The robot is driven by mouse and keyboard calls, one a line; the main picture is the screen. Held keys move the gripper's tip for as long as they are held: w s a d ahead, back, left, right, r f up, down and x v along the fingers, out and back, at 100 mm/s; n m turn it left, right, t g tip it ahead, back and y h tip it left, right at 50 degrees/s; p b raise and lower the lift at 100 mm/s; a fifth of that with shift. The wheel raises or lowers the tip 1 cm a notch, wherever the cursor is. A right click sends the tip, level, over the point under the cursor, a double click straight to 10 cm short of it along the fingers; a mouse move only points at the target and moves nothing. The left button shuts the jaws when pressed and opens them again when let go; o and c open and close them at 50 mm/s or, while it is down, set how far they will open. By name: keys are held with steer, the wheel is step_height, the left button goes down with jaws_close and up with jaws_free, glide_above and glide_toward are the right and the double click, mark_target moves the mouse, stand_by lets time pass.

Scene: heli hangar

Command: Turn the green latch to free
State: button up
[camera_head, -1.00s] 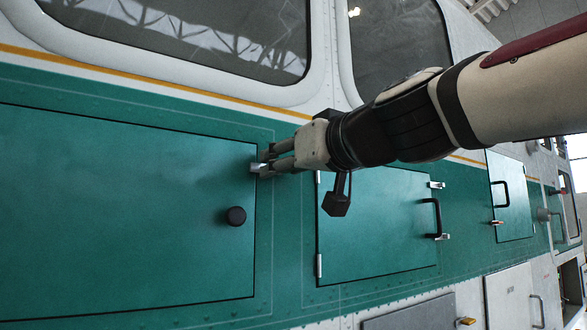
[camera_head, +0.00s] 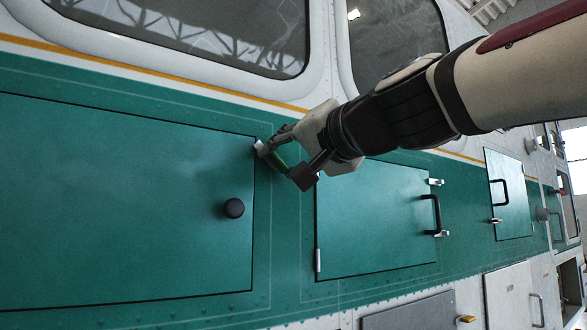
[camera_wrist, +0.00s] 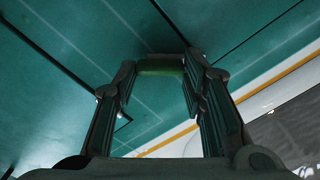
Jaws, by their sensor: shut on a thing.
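The green latch (camera_head: 276,158) is at the upper right edge of the large green door (camera_head: 120,210), with a pale metal end by the door's edge. It lies slanted down to the right in the head view. My gripper (camera_head: 287,157) is shut on it, with the fingers on either side. In the wrist view the green latch (camera_wrist: 161,66) shows as a short bar between my fingertips (camera_wrist: 160,72). Part of the latch is hidden by the fingers. The large door sits flat in its frame.
A black round knob (camera_head: 233,208) sticks out of the large door. A smaller green door (camera_head: 375,220) with a black handle (camera_head: 431,214) and metal latches stands to the right, close under my arm. Windows (camera_head: 190,35) lie above.

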steer(key=m, duration=0.4)
steer(key=shift+d+f+m, duration=0.1)
steer(key=shift+m, duration=0.2)
steer(key=m+p, duration=0.1)
steer(key=m, duration=0.3)
steer(key=shift+f+m, duration=0.1)
steer(key=shift+m, duration=0.3)
steer(key=o, duration=1.2)
steer(key=shift+c, duration=0.2)
steer(key=v, duration=1.2)
steer(key=shift+w, duration=0.1)
